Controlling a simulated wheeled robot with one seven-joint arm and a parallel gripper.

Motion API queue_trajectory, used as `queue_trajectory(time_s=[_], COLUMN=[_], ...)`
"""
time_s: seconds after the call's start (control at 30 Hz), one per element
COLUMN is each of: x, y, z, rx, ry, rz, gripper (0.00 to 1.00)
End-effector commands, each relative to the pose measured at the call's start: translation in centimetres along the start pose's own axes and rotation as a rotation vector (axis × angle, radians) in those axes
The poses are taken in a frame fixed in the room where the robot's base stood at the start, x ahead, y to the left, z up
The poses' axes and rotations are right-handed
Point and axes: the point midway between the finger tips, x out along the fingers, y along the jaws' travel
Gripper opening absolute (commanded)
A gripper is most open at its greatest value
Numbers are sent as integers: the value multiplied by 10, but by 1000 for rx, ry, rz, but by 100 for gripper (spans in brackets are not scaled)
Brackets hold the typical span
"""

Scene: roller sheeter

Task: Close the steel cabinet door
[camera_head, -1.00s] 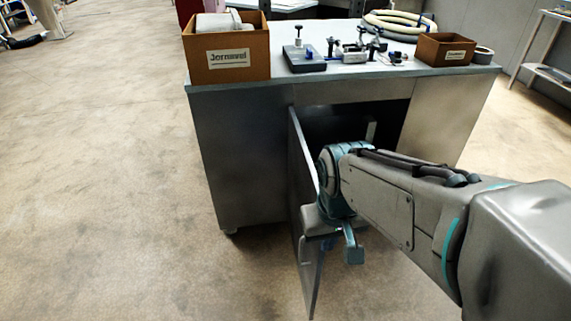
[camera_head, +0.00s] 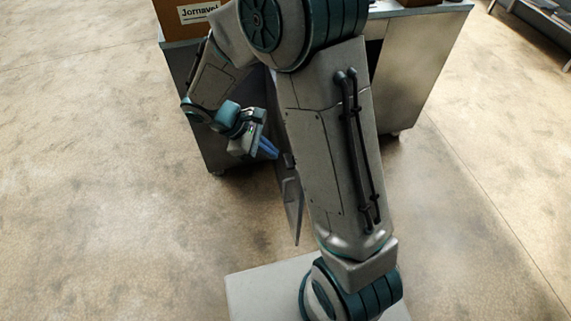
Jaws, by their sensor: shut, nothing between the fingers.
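The steel cabinet (camera_head: 418,85) stands at the top of the view. Its door (camera_head: 290,208) stands open, jutting out from the front toward me. My arm hides most of the door and the cabinet opening. A handle shows faintly beside my arm. My gripper (camera_head: 268,149), with blue fingers, is shut and empty. In the picture it is on the left of the door, in front of the cabinet's left front part. I cannot tell whether it touches the door.
A brown labelled box (camera_head: 185,18) sits on the cabinet top, partly cut off. A metal rack (camera_head: 545,15) is at the top right. The concrete floor is clear on both sides of the cabinet.

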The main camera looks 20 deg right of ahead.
Motion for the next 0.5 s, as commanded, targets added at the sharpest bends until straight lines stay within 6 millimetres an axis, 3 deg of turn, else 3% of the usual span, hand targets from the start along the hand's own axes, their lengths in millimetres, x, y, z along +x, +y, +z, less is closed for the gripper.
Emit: queue_trajectory(time_s=[0.03, 0.2, 0.33, 0.5], x=[7, 22, 31, 37], y=[-1, -4, -8, -11], z=[-18, -67, -93, -108], rx=[-73, -272, -372, -429], ry=[-30, -103, -135, -154], rz=[19, 92, 129, 154], gripper=[0, 0, 0, 0])
